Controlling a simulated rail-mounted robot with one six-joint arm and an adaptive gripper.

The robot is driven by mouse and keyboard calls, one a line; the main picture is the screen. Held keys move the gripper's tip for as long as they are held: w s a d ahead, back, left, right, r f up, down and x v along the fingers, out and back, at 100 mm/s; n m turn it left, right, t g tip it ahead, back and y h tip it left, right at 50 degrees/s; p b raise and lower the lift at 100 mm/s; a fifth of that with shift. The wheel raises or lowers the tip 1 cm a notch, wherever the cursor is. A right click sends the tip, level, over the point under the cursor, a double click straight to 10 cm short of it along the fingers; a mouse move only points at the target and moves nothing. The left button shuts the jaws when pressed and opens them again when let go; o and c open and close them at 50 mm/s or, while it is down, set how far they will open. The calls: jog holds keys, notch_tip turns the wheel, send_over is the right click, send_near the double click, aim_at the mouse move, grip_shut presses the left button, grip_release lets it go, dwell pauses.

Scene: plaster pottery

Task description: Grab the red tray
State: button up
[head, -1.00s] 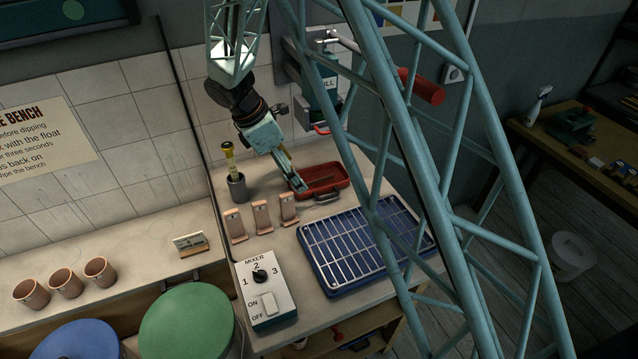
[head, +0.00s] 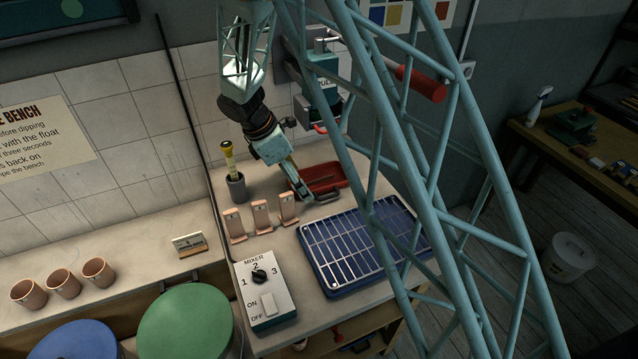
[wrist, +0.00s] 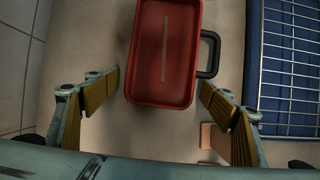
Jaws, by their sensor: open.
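The red tray (head: 326,177) lies on the bench near the back, partly behind my gripper and a lattice beam. In the wrist view the red tray (wrist: 166,52) shows from above, with a dark handle (wrist: 210,54) on its right side. My gripper (head: 303,197) is low at the tray's near left side. In the wrist view the fingers of my gripper (wrist: 158,92) are spread wide, with nothing between the pads but the tray's near end just ahead. The tray's far end is cut off in that view.
A blue rack with a metal grid (head: 350,245) lies to the right of the tray. Several pinkish clay pieces (head: 261,217) stand nearby. A dark cup with a yellow-topped tool (head: 236,186) is at the left. The mixer box (head: 268,300) sits in front.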

jog(key=shift+c, duration=0.4)
jog(key=c, duration=0.9)
jog(key=shift+c, duration=0.2)
jog(key=shift+r, duration=0.1)
jog(key=shift+s+r, duration=0.15)
jog(key=shift+r, duration=0.15)
notch_tip(320, 180, up, 11)
jog(key=p, duration=0.2)
jog(key=s+d, duration=0.3)
jog(key=s, duration=0.6)
jog(key=s+d, duration=0.4)
jog(key=s, duration=0.5)
jog(key=shift+s+d+f, duration=0.15)
jog(key=shift+s+d, duration=0.05)
